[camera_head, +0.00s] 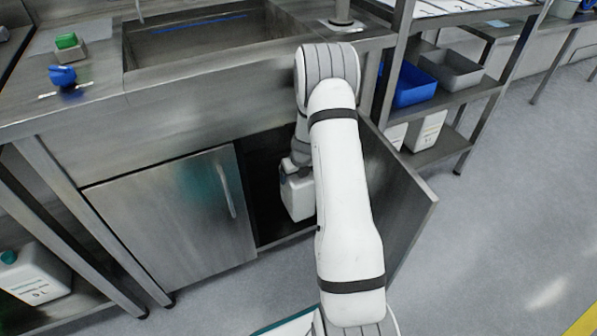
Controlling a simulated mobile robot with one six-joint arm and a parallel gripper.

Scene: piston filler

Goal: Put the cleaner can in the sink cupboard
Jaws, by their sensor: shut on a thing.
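The sink cupboard stands under the steel sink. Its left door (175,215) is shut and its right door (398,205) stands open, showing a dark interior (262,175). My arm reaches down in front of the open right half. My gripper (293,172) is partly hidden by the arm and is shut on the top of the white cleaner can (298,198). The can looks about upright, in the cupboard opening. Its right side is hidden by my arm. I cannot tell whether its base touches the cupboard floor.
The sink basin (200,42) is above, with a green-topped item (68,44) and a blue item (63,77) on the counter. A shelf at right holds a blue bin (414,88) and a grey bin (452,70). A white canister (34,272) stands lower left. Floor at right is clear.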

